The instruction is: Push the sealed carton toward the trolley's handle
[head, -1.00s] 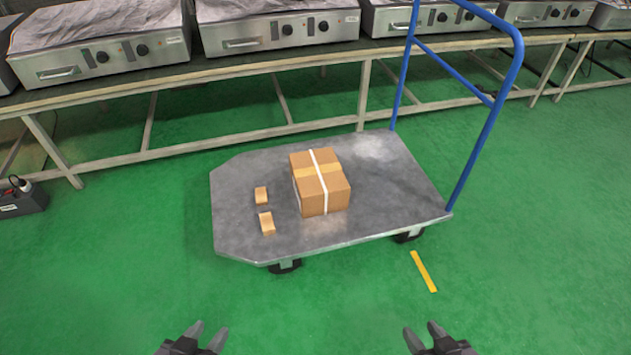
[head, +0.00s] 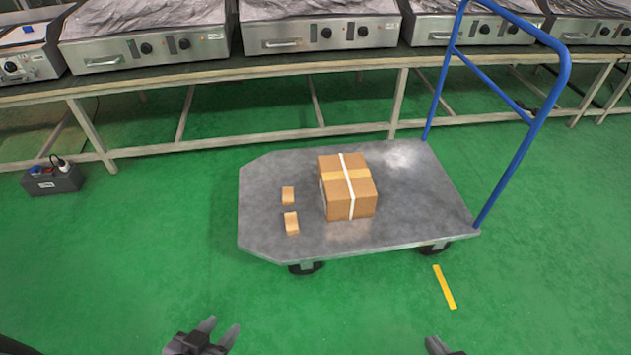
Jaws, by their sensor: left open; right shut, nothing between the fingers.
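The sealed carton (head: 347,193), brown with tan tape and a white strap, stands on the trolley's grey platform (head: 417,198), near its middle. The trolley's blue handle (head: 522,145) rises from the platform's right end, with bare platform between it and the carton. My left gripper (head: 219,329) is open and empty at the bottom edge, in front of the trolley and left of the carton. My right gripper (head: 434,342) is shut and empty at the bottom edge, mostly cut off by the frame. Neither gripper touches the carton.
Two small tan blocks (head: 288,196) (head: 291,223) lie on the platform left of the carton. A long bench (head: 205,78) with several steel appliances (head: 318,30) stands behind the trolley. A dark box (head: 52,181) sits on the floor at left.

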